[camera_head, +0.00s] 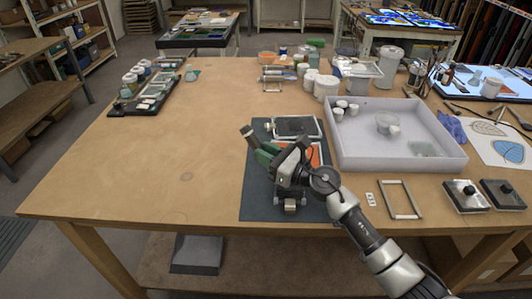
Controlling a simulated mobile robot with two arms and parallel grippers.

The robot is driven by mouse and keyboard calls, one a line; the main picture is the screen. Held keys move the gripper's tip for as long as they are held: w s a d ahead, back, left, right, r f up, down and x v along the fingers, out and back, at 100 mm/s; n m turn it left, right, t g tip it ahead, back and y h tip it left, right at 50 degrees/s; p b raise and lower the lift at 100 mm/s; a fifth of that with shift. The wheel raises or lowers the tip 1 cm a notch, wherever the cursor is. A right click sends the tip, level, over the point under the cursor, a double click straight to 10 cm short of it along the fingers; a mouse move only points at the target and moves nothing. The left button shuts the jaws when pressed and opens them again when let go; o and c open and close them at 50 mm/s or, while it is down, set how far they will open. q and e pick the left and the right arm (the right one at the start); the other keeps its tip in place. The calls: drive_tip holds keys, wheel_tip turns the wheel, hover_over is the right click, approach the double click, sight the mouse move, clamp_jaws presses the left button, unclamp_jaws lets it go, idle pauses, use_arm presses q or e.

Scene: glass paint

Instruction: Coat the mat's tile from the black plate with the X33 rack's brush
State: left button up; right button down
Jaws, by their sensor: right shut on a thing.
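A dark blue mat (260,202) lies at the front middle of the wooden table. A black plate in a pale frame (296,127) lies at its far end. An orange-coloured tile (316,152) shows on the mat, partly covered by my right gripper. My right gripper (277,160) is over the mat, beside the tile in this view. An empty pale frame-like rack (386,200) lies right of the mat. The writing on its small label (370,199) is too small to read. My left gripper is out of view.
A large white tray (350,160) with small jars stands right of the mat. Two dark blocks with knobs (465,195) lie at the front right. Jars and racks line the back. A dark tray (130,106) stands at the far left. The table's left middle is clear.

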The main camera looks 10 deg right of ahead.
drive_tip(key=shift+f, duration=0.2)
idle(0.3)
drive_tip(key=shift+s+d+f+b, duration=0.15)
drive_tip(key=shift+s+d+b, duration=0.1)
drive_tip(key=shift+d+b, duration=0.4)
drive_tip(key=shift+s+d+b, duration=0.25)
drive_tip(key=shift+d+b, duration=0.05)
drive_tip(key=shift+d, duration=0.5)
drive_tip(key=shift+s+d+b, duration=0.25)
drive_tip(key=shift+d, duration=0.55)
drive_tip(key=shift+s+d, duration=0.1)
drive_tip(key=shift+d, duration=0.25)
wheel_tip(320, 180, up, 5)
drive_tip(key=p, duration=0.4)
